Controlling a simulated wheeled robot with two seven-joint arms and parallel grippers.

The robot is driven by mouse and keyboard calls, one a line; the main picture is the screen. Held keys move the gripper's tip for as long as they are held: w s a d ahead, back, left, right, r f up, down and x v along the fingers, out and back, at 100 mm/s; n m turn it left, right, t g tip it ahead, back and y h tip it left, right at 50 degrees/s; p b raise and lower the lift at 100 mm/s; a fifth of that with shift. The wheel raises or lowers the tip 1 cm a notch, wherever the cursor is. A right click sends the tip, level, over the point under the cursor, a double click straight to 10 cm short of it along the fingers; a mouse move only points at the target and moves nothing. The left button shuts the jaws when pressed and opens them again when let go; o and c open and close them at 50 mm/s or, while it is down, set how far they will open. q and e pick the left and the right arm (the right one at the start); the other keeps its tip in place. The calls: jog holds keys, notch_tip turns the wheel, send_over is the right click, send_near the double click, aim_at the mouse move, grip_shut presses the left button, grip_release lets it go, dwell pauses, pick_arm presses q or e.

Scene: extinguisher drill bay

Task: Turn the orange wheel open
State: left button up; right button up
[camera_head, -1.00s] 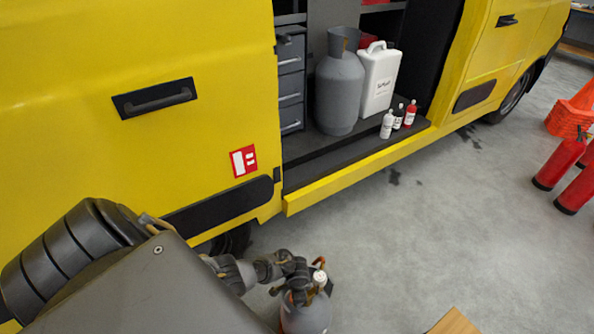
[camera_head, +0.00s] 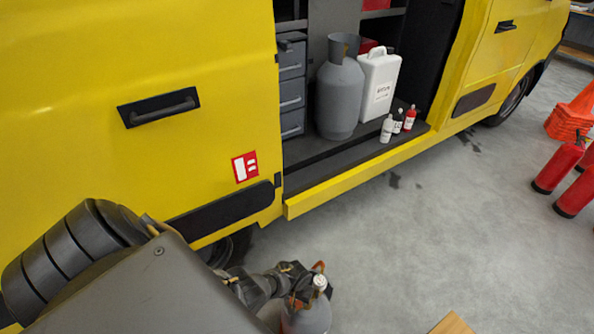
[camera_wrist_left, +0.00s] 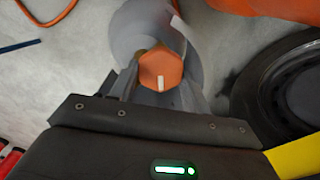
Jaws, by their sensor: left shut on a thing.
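The orange wheel (camera_wrist_left: 160,68) shows in the left wrist view, a small faceted knob with a white mark on its front edge. It sits at the top of a grey cylinder (camera_wrist_left: 133,32) with a raised collar. My left gripper (camera_wrist_left: 160,85) is shut on the wheel, one finger on each side. In the head view, my left gripper (camera_head: 298,284) is over the top of the grey cylinder (camera_head: 310,321) at the bottom of the picture. The wheel is mostly hidden there behind the gripper. My right gripper is not in view.
A yellow van (camera_head: 120,60) stands close behind. Its open bay holds a large grey cylinder (camera_head: 340,95), a white jug (camera_head: 379,85) and small bottles (camera_head: 397,122). Red extinguishers (camera_head: 560,165) stand at the right. A wooden corner (camera_head: 452,324) shows at the bottom. The floor between is clear.

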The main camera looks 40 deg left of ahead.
pick_arm(q)
jog(key=shift+n, duration=2.1)
jog(key=shift+a, duration=0.1)
jog(key=o, duration=0.7)
